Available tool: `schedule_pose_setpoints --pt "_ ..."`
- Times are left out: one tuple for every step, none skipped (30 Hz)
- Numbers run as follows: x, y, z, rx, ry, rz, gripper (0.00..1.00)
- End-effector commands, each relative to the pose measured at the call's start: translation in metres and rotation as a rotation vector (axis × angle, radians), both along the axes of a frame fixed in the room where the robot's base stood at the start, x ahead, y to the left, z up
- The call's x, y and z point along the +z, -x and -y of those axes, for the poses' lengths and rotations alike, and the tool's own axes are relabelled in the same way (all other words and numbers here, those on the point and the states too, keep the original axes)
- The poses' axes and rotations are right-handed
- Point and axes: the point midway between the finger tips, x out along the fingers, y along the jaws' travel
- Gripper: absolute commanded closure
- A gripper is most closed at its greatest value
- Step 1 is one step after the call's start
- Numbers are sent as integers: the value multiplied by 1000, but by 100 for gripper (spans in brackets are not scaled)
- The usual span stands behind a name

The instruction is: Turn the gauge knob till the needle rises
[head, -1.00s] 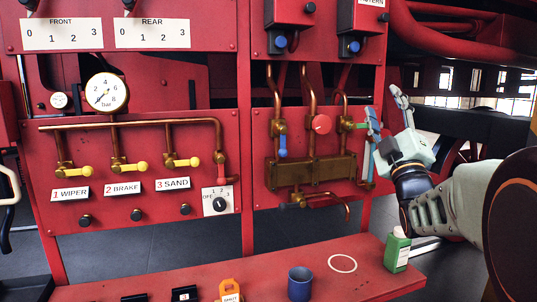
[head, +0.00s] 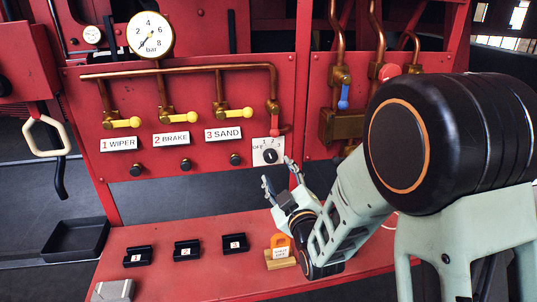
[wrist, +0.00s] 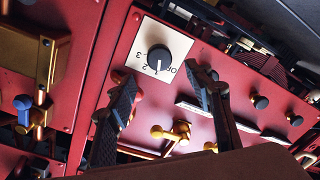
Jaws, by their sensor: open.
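The black gauge knob (head: 270,156) sits on a white plate marked OFF, 1, 2, 3 on the red panel. In the wrist view the knob (wrist: 159,58) shows large and unobstructed, beyond the fingertips. The round white bar gauge (head: 152,34) is at the upper left of the head view; its dark needle points to the lower left, at the low end of the scale. My gripper (head: 281,176) is open and empty, just below the knob and apart from it. In the wrist view its two black fingers (wrist: 160,76) stand wide apart on either side below the plate.
A red lever (head: 274,118) on a copper pipe is just above the knob. Yellow valve handles (head: 240,113) and several small black knobs (head: 235,159) lie to the left.

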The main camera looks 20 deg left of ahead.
Motion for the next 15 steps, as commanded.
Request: schedule_pose_setpoints --pt "1 -8 -5 1 0 -1 53" --pt "1 -12 -8 1 0 1 53" --pt "2 -19 -13 1 0 1 53" --pt "1 -23 -16 0 1 1 53" --pt "2 -28 -19 1 0 1 53" --pt "2 -34 -23 1 0 1 53" --pt "2 -38 -26 0 0 2 53" --pt "2 -42 -29 1 0 1 53" --pt "1 -48 -32 1 0 1 53" --pt "2 -51 -35 0 0 2 53" --pt "1 -55 -37 0 0 2 53" --pt "1 -59 -40 0 1 1 53" --pt "1 -61 -41 0 0 2 53" --pt "1 -64 -43 0 0 2 53" --pt "1 -67 -45 0 0 2 53"
